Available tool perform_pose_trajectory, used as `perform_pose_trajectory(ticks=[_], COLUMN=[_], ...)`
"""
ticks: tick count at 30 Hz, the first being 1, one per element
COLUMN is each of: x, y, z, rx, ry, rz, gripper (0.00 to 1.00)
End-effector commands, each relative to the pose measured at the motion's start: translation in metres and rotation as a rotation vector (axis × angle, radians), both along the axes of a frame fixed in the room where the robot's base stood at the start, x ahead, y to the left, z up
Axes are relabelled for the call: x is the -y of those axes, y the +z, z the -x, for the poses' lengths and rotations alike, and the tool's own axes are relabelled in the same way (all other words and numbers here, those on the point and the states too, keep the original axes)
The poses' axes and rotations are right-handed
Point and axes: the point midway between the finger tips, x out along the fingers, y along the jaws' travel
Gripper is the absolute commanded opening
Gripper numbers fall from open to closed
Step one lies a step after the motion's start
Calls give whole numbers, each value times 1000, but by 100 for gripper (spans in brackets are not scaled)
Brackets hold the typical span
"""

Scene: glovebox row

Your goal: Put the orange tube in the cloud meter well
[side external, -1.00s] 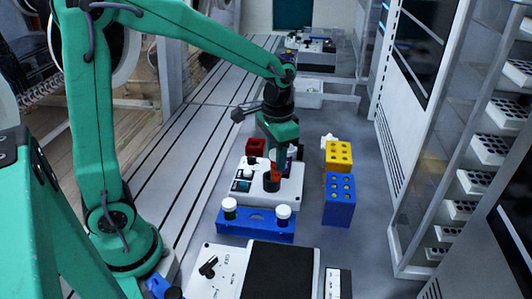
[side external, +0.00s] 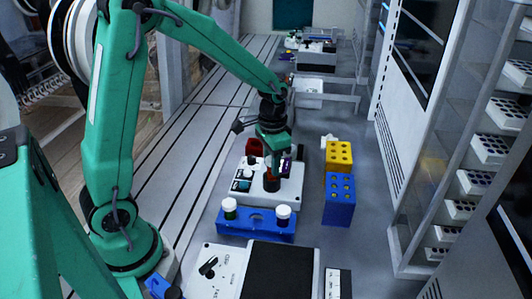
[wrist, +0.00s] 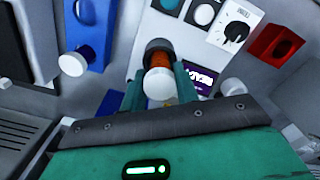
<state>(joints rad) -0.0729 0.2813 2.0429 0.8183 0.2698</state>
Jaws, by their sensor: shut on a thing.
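My gripper (wrist: 159,82) is shut on the orange tube (wrist: 158,60), which has a white cap facing the wrist camera. In the side view my gripper (side external: 273,160) is right above the dark round well (side external: 271,184) of the white meter box (side external: 289,191). The tube stands about upright, and its lower end appears to be inside the well's mouth. Its lower end is hidden by the dark rim. The meter also has a knob (wrist: 236,31), buttons and a purple display (wrist: 197,78).
Yellow (side external: 339,155) and blue (side external: 339,205) hole blocks stand to the right. A red block (side external: 254,147) is behind the meter.

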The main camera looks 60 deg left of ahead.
Motion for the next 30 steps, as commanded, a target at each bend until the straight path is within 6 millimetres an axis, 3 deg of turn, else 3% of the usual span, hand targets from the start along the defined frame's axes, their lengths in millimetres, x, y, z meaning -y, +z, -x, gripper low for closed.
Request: perform_pose_trajectory(ticks=[4, 17, 18, 21, 30], x=[0, 0, 0, 0, 0], y=[-10, -14, -14, -14, -13], z=[0, 0, 0, 0, 0], rx=[0, 0, 0, 0, 1], ry=[0, 0, 0, 0, 0], rz=[0, 0, 0, 0, 0], gripper=[5, 5, 36, 52, 52])
